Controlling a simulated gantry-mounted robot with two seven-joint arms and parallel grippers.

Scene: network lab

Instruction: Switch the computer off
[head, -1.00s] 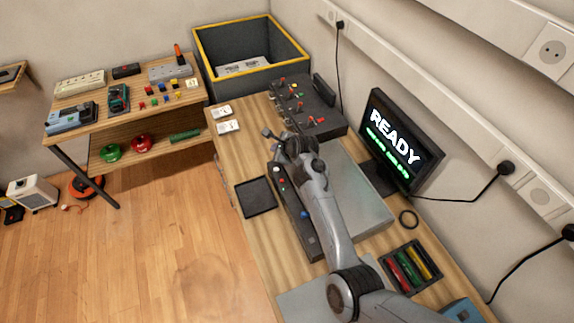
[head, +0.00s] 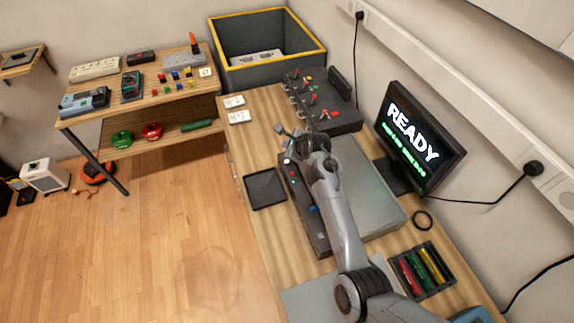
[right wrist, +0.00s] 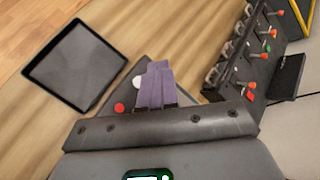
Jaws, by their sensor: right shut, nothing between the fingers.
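The computer is a low box with a grey top (head: 372,196) and a dark front panel (head: 320,238), on the wooden bench. Small buttons line the panel, among them a blue one (head: 313,210). In the right wrist view a white button (right wrist: 137,83) and a red button (right wrist: 119,107) show beside my fingers. The monitor (head: 420,138) reads READY in white, with green text below. My right gripper (head: 285,131) is shut and empty at the far end of the panel; its fingers also show in the right wrist view (right wrist: 155,85). Contact with a button cannot be told. My left gripper is out of view.
A black tray (head: 265,188) lies left of the computer. A dark switch box (head: 325,108) with red-tipped levers stands behind it. A yellow-rimmed bin (head: 268,68) stands at the back.

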